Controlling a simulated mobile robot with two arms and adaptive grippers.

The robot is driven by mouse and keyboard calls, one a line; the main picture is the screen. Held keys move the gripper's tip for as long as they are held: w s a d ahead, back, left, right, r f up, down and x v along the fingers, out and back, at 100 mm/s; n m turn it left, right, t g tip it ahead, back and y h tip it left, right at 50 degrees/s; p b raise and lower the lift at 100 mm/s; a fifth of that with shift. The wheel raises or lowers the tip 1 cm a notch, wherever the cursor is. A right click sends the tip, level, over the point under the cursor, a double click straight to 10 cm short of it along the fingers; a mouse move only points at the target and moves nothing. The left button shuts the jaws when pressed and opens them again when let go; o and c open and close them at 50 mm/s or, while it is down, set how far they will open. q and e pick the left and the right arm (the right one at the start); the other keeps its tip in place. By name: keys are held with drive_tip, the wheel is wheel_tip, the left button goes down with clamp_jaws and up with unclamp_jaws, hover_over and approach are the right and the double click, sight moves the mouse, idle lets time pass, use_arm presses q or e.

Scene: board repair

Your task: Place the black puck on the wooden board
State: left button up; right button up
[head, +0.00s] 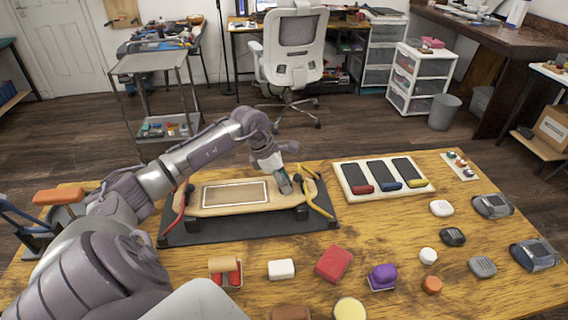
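The wooden board (191,210) is a long, light brown deck with rounded ends and a pale rectangular outline on top. It lies on a black stand (180,238) at the back left of the table. A small black rounded piece (453,237), which may be the black puck, lies on the table at the right. My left gripper (285,186) points down at the board's right end, far from that piece. Its fingertips are small and partly merged with the board's fittings, so I cannot tell whether they are open or hold anything. My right gripper is not in view.
Red (176,212) and yellow (319,203) curved handles flank the board. A tray (345,187) with three dark panels stands to its right. Several small blocks, including a red one (333,264) and a purple one (382,277), lie in front. Bare tabletop separates them.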

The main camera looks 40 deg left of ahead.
use_arm(q)
drive_tip(key=o, duration=0.3)
drive_tip(key=shift+r, duration=0.1)
drive_tip(key=shift+a+r, duration=0.1)
drive_tip(key=shift+r, duration=0.1)
drive_tip(key=b+v, duration=0.1)
drive_tip(key=v, duration=1)
drive_tip(key=shift+s+r, duration=0.15)
drive_tip(key=shift+r, duration=0.2)
